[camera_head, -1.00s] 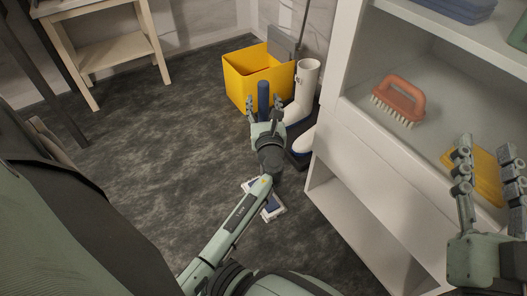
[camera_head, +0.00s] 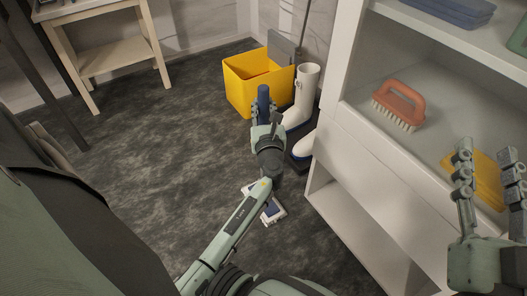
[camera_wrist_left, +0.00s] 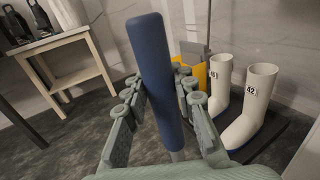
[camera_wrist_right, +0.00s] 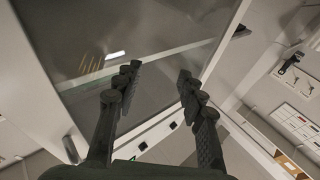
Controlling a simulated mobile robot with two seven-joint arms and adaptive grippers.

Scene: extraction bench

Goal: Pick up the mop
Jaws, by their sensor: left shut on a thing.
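The mop has a blue handle grip (camera_head: 264,97) standing roughly upright, and a flat blue-and-white head (camera_head: 273,212) lies on the dark floor, partly hidden by my left arm. My left gripper (camera_head: 265,108) is shut on the blue grip, with a finger on each side. In the left wrist view the grip (camera_wrist_left: 153,70) rises between the fingers, leaning slightly, with a thin grey pole below. My right gripper (camera_head: 490,152) is open and empty in front of the shelf; it also shows open in the right wrist view (camera_wrist_right: 158,76).
A yellow bucket (camera_head: 247,85) and white boots (camera_head: 305,92) on a dark tray stand just beyond the mop. A white shelf unit (camera_head: 347,150) at right holds an orange brush (camera_head: 399,100) and a yellow item (camera_head: 487,180). A wooden stand (camera_head: 112,52) is far left. Floor left of the mop is clear.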

